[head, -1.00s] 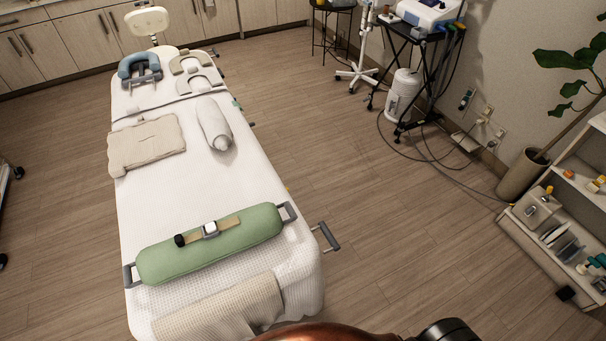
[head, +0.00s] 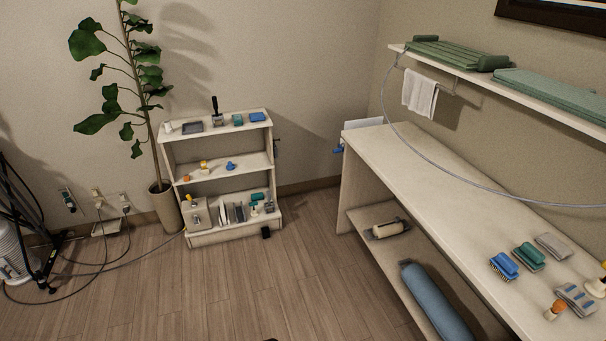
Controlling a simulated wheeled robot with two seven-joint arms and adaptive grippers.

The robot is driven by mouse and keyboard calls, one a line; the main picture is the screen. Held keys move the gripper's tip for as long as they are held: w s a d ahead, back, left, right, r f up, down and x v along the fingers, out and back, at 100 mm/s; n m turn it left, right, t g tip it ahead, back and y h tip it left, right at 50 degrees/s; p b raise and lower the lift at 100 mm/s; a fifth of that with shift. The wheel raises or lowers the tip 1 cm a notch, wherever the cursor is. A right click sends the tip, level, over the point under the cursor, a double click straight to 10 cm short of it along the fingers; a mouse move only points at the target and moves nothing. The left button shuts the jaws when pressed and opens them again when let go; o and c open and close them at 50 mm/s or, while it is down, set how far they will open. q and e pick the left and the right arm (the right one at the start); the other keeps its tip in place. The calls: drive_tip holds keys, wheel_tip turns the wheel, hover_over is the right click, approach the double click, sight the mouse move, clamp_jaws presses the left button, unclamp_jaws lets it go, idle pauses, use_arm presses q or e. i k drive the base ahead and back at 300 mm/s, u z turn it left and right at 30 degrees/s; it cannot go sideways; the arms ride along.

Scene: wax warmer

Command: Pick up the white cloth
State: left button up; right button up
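A white cloth (head: 420,94) hangs from a rail under the wall shelf at the upper right of the head view. Its lower edge hangs free above the back of the long counter. Neither of my grippers shows in the head view, so I cannot see what they hold.
A grey hose (head: 400,120) loops down in front of the wall shelf (head: 462,67). A small shelf unit (head: 222,158) and a potted plant (head: 164,208) stand left. Floor between is clear.

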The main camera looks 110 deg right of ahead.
sight(559, 250)
drive_tip(key=z, duration=5.3)
